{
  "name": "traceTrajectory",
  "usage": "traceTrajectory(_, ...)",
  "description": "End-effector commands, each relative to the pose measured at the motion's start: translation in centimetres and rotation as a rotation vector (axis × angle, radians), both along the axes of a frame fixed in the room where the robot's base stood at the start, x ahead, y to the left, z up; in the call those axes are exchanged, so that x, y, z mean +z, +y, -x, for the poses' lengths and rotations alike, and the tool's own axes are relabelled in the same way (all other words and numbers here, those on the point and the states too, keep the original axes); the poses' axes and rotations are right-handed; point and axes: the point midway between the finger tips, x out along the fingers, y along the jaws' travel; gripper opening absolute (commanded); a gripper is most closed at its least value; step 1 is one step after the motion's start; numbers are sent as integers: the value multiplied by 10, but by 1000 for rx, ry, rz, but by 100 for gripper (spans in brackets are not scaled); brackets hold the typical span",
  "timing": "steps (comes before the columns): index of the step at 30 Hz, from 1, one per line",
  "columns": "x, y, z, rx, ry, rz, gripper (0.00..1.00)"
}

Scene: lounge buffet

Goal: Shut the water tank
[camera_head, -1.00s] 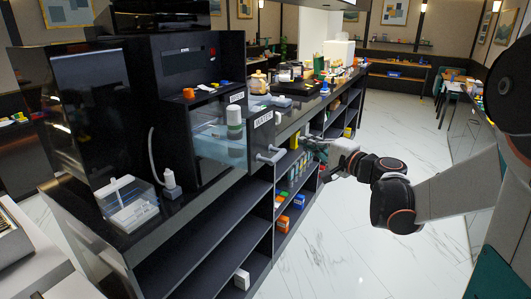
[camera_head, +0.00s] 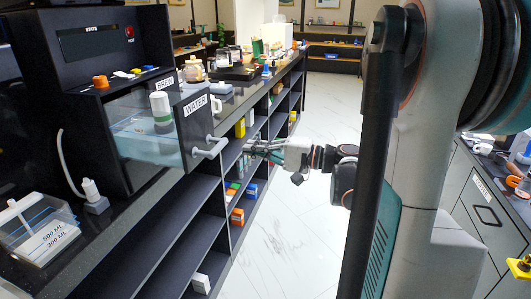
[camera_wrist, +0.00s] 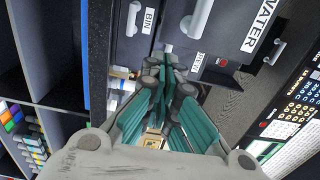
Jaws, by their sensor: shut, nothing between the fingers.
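The water tank (camera_head: 145,131) is a clear-sided drawer pulled out of the black machine. Its dark front carries the WATER label (camera_head: 195,105) and a pale handle (camera_head: 210,148). In the wrist view the tank front (camera_wrist: 232,32) and its handle (camera_wrist: 197,18) show at the top, just above my gripper. My gripper (camera_head: 252,148) is shut and empty. In the head view it appears just right of the handle, with a gap between them. In the wrist view its fingertips (camera_wrist: 166,62) are together, below the handle.
A white bottle with a green band (camera_head: 161,110) shows at the tank; I cannot tell whether it stands inside. A BIN front with a handle (camera_wrist: 133,18) is left of the tank in the wrist view. Open shelves (camera_head: 215,225) run below the counter. The marble floor at right is clear.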

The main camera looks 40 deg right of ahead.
Motion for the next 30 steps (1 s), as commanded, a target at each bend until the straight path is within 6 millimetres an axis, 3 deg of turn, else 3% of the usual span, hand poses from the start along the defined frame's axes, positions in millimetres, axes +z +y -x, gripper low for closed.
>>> traceTrajectory(6,-2,27,-34,4,0,0,0)
traceTrajectory(12,-1,41,-56,2,0,0,0)
traceTrajectory(30,0,47,-65,-1,0,0,0)
